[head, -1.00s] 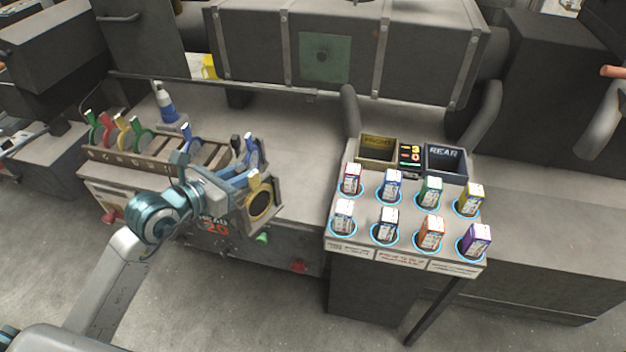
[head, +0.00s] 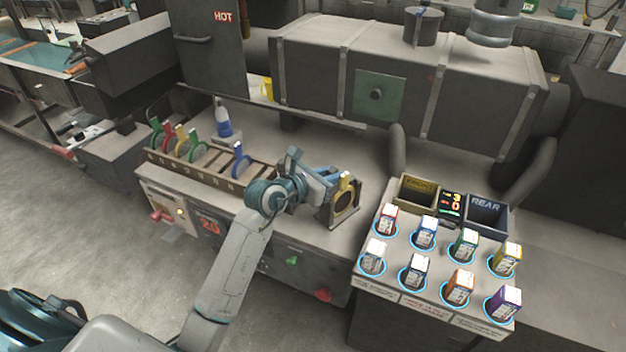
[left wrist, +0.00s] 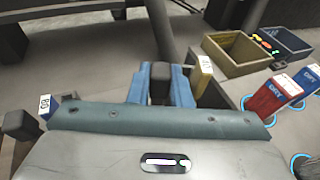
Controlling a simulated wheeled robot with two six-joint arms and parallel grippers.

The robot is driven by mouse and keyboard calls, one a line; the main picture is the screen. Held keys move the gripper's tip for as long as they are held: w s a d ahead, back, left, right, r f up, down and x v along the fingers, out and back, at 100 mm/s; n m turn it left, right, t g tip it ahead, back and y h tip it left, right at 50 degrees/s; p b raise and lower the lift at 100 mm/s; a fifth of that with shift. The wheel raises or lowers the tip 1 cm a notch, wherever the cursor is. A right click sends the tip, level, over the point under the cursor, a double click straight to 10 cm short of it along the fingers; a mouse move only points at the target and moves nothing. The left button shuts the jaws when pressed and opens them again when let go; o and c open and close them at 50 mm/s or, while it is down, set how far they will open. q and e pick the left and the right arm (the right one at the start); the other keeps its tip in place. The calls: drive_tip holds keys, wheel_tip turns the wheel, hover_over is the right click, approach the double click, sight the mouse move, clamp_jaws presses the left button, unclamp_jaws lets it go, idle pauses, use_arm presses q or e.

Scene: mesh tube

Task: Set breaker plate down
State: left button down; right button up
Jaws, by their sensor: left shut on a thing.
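My left gripper (head: 328,178) is over the right part of the bench, by its front edge. It is shut on a dark upright handle (left wrist: 159,82), held between its blue fingers in the left wrist view. The dark breaker plate (head: 329,214) appears just right of the gripper, with a yellow-handled ring screen (head: 345,203) at its front. The yellow handle also shows in the left wrist view (left wrist: 203,76), right of the fingers. A blue handle marked 80 (left wrist: 45,105) shows to the left. The gripper hides much of the plate; whether it touches the bench I cannot tell. My right gripper is out of view.
Bench behind the gripper (head: 330,145) is clear.

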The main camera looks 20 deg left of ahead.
use_arm(q)
drive_tip(key=w+f, duration=0.1)
drive_tip(key=w+d+f+p, duration=0.1)
drive_tip(key=shift+w+f, duration=0.2)
drive_tip(key=shift+w, duration=0.1)
drive_tip(key=shift+f, duration=0.55)
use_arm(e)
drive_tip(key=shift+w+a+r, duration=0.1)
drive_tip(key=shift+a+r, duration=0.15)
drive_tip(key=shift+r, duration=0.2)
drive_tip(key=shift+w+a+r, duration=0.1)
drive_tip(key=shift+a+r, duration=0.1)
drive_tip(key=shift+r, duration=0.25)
use_arm(q)
drive_tip(key=shift+f, duration=0.15)
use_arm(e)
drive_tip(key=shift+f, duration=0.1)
use_arm(q)
drive_tip(key=c, duration=1.3)
unclamp_jaws()
drive_tip(key=shift+s, duration=0.1)
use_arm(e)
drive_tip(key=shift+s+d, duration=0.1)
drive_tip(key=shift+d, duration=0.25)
